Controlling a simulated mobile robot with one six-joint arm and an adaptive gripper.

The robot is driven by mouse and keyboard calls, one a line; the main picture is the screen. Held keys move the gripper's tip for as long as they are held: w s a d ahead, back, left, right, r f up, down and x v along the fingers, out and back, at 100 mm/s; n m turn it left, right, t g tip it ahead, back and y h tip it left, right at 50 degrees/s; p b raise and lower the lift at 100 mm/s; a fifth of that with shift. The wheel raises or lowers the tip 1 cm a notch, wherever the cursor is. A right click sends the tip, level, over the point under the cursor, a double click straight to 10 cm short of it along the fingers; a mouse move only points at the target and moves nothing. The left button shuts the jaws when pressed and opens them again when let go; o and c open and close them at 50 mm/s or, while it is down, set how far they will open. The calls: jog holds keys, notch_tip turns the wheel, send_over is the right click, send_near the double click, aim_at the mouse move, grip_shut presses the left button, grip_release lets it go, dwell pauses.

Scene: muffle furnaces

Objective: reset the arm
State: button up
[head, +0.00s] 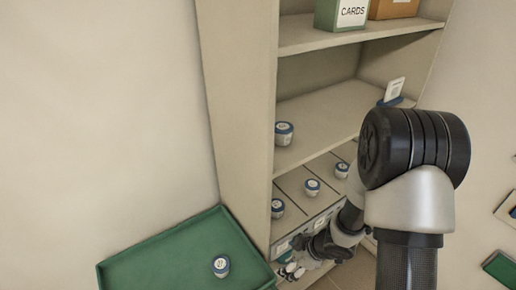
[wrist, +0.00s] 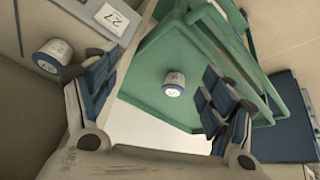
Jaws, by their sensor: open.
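My gripper (wrist: 150,90) is open, with nothing between its blue-padded fingers in the wrist view. In the head view my gripper (head: 298,257) is low in front of the shelf unit, to the right of the green tray, and partly hidden by my arm. The arm is bent and reaches down past the shelf's right side.
The green tray (head: 160,255) holds one white jar with a blue lid (head: 220,266); the same jar (wrist: 173,84) shows beyond the fingers. Several similar jars stand on the shelf unit (head: 235,110). One shelf jar (wrist: 52,57) is close to the left finger.

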jog(key=w+d+r+m+t+h+b, duration=0.1)
jog(key=d+r+m+h, duration=0.25)
jog(key=r, duration=0.35)
jog(key=w+d+r+m+t+h+b, duration=0.2)
jog(key=d+r, duration=0.3)
jog(key=r, duration=0.3)
jog(key=s+d+r+m+h, duration=0.1)
jog(key=s+d+r+m, duration=0.15)
jog(key=s+r, duration=0.25)
jog(key=s+a+r+m+g+y+b, duration=0.1)
jog(key=s+a, duration=0.3)
jog(key=s, duration=0.5)
jog(key=s+a+r+m+y+b, duration=0.1)
jog(key=s+a+r+m+b, duration=0.1)
jog(key=s, duration=0.7)
jog(key=shift+a+r+m+g+b, duration=0.35)
jog(key=shift+a+r+m, duration=0.2)
jog(key=shift+a+m, duration=0.4)
jog(key=shift+c, duration=0.3)
